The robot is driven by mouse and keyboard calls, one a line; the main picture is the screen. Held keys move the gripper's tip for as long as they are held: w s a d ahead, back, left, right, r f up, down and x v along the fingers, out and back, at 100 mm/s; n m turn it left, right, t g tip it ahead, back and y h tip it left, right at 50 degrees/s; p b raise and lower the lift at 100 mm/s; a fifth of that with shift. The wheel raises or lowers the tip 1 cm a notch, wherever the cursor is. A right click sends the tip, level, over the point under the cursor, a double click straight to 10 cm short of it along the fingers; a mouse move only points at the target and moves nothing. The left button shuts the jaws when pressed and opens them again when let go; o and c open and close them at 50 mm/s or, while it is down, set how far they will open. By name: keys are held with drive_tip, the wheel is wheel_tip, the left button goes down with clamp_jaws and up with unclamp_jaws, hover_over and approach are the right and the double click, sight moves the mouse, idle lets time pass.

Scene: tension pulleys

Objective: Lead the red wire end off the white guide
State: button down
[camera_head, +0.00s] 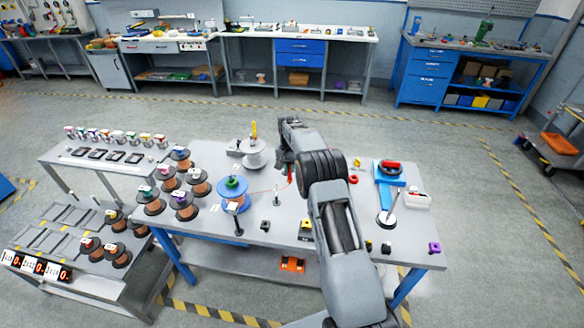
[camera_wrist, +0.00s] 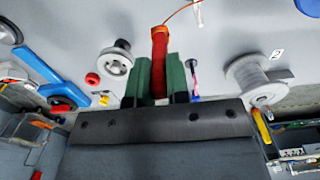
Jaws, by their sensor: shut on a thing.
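The red wire end (camera_wrist: 159,50) is a thick red grip standing between the green fingers of my gripper (camera_wrist: 159,80) in the wrist view. My gripper is shut on it above the table. A thin orange-red wire (camera_wrist: 180,10) runs from its tip up to the right, past the white guide (camera_wrist: 199,15) at the top edge. I cannot tell whether the wire touches the guide.
A white spool (camera_wrist: 258,82) stands right of my gripper and a grey pulley (camera_wrist: 116,60) left of it in the wrist view. A blue tension device (camera_head: 388,178) stands at the table's right. Several copper spools (camera_head: 168,180) crowd the left. Small posts stand near the middle.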

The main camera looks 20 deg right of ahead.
idle(0.4)
drive_tip(key=shift+w+a+p, duration=0.35)
drive_tip(key=shift+w+a, duration=0.1)
drive_tip(key=shift+a, duration=0.35)
drive_tip(key=shift+w+a+p, duration=0.35)
drive_tip(key=shift+w+a, duration=0.1)
drive_tip(key=shift+a, duration=0.3)
